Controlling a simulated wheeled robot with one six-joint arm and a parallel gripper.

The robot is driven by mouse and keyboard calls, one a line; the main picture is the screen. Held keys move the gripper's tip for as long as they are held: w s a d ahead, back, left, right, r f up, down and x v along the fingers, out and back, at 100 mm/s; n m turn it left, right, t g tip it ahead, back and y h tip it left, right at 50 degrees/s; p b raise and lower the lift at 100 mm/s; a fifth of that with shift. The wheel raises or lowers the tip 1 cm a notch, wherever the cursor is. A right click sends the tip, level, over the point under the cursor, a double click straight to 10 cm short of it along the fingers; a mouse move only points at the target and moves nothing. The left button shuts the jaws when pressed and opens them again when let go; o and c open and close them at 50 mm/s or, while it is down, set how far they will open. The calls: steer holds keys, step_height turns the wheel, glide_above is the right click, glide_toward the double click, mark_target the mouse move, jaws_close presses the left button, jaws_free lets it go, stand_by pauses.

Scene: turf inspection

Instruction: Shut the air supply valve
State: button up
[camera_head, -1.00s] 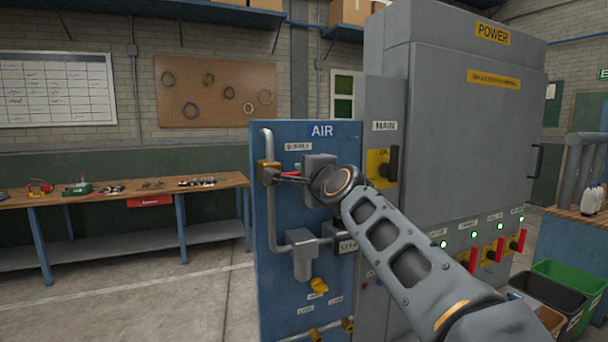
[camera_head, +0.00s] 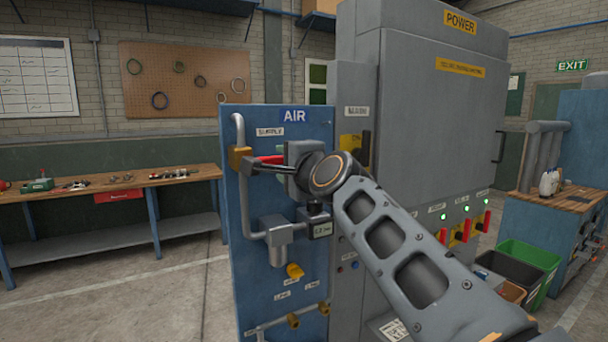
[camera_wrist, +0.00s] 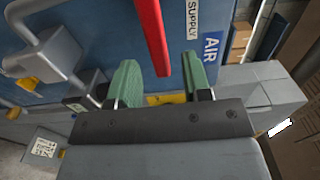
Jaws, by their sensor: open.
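The air supply valve (camera_head: 240,158) is a brass body on a grey pipe, under the SUPPLY label on the blue AIR panel (camera_head: 228,215). Its red lever (camera_head: 270,160) points sideways to the right, across the upright pipe. My gripper (camera_head: 252,169) is open just below the lever in the head view, its fingers pointing left. In the wrist view the red lever (camera_wrist: 152,35) runs down to between the green-padded fingertips of my gripper (camera_wrist: 160,76). I cannot tell whether they touch. The brass body is not clear in the wrist view.
A grey POWER cabinet (camera_head: 430,120) with red switches stands right of the panel. A regulator (camera_head: 277,240) and yellow knob (camera_head: 294,271) sit lower on the panel. A workbench (camera_head: 110,187) stands at the left, with clear floor before it. Bins (camera_head: 528,262) stand at the right.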

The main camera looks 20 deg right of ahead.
steer(key=b+v, duration=0.1)
steer(key=v, duration=0.7)
steer(key=shift+s, duration=0.25)
step_height(320, 180, down, 19)
steer(key=n+g+h, duration=0.2)
steer(key=n+g, duration=0.5)
steer(key=n, duration=0.2)
steer(key=s+d+f+n+g+h+p, duration=0.1)
steer(key=s+f+n+g+p, duration=0.1)
steer(key=s+f, duration=0.3)
steer(key=s+d+f+n+g+h+p, duration=0.1)
steer(key=s+f+n+g, duration=0.3)
steer(key=f, duration=0.8)
steer(key=shift+s+d+g+p, duration=0.45)
steer(key=shift+s+p, duration=0.35)
steer(key=shift+s, duration=0.25)
steer(key=shift+a, duration=0.1)
steer(key=shift+c, duration=0.2)
